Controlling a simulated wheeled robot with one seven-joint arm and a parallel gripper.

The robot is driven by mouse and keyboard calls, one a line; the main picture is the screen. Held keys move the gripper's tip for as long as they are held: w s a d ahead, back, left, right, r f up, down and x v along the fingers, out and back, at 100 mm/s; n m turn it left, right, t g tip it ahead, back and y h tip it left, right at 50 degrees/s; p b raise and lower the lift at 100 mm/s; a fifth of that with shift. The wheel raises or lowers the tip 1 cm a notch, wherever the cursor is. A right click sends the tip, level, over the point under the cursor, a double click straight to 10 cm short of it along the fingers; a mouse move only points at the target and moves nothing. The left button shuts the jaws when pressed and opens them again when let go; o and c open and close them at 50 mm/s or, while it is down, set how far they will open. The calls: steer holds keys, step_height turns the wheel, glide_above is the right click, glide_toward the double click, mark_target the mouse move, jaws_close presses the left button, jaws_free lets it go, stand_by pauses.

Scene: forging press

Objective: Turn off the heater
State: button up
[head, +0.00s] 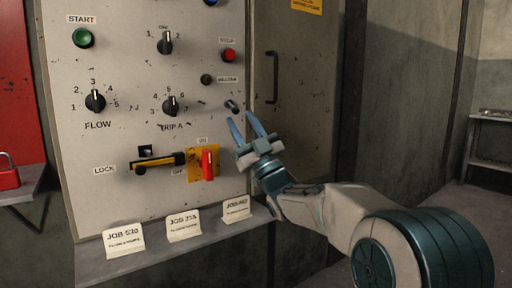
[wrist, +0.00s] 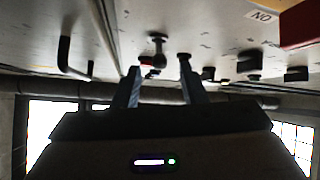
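No label that I can read names the heater. A small toggle lever (head: 231,106) sticks out of the grey control panel, low at its right edge, below a dark round button with a blurred label. My gripper (head: 241,117) is open and empty just in front of and below this lever. In the wrist view a dark lever with a round base (wrist: 157,48) shows between the two spread fingertips (wrist: 159,63); it looks like the same toggle. I see no finger closed on it, and cannot tell whether one touches it.
A red switch (head: 208,164) on a yellow plate and a black-and-yellow lock lever (head: 158,161) are lower left of my gripper. A red stop button (head: 228,55) is above. A door handle (head: 272,77) is to the right. A shelf (head: 150,259) with job cards juts out below.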

steer(key=v, duration=0.8)
